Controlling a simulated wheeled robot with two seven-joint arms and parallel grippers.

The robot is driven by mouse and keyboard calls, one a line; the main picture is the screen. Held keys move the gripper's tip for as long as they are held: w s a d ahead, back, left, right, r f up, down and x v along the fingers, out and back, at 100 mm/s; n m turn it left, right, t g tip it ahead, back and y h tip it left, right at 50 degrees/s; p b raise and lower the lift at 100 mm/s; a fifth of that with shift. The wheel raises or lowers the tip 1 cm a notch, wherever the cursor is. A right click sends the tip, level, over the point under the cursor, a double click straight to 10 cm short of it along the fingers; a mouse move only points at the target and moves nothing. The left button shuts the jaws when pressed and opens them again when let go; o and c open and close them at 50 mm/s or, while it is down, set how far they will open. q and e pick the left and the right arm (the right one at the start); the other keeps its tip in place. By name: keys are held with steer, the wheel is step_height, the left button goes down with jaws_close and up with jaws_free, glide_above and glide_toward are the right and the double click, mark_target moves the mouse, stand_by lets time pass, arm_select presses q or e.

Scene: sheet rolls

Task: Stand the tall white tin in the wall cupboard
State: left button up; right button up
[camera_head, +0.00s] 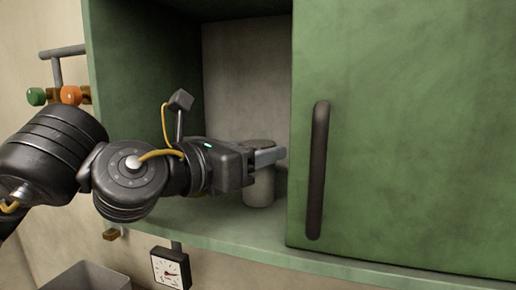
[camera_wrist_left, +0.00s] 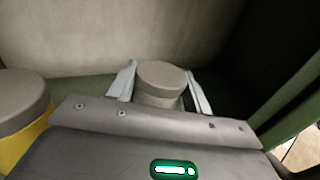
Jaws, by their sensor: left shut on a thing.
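The tall white tin (camera_head: 258,188) looks pale grey-white with a grey lid and is upright inside the green wall cupboard (camera_head: 240,232). Its base is at or very close to the cupboard floor; I cannot tell whether it touches. My left gripper (camera_head: 268,157) reaches in from the left and is shut on the tin's upper part. In the left wrist view the tin's grey lid (camera_wrist_left: 161,74) shows between the two fingers (camera_wrist_left: 160,88). The gripper hides part of the tin. My right gripper is in neither view.
A yellow tin with a grey lid (camera_wrist_left: 22,105) stands close to the left of my gripper in the wrist view. A green door with a dark handle (camera_head: 317,170) covers the cupboard's right side. Below are a square dial (camera_head: 171,268) and a grey bin (camera_head: 85,277).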

arm_select(q)
steer(key=o, duration=1.3)
steer(key=shift+r+p, duration=0.2)
steer(key=shift+p, duration=0.1)
steer(key=b+v, duration=0.3)
steer(key=v, duration=0.2)
steer(key=b+v, duration=0.3)
steer(key=v, duration=0.2)
steer(key=shift+s+a+f, duration=0.2)
steer(key=shift+a, duration=0.15)
steer(key=shift+s+a, duration=0.35)
steer(key=shift+s, duration=0.05)
steer(key=shift+r, duration=0.1)
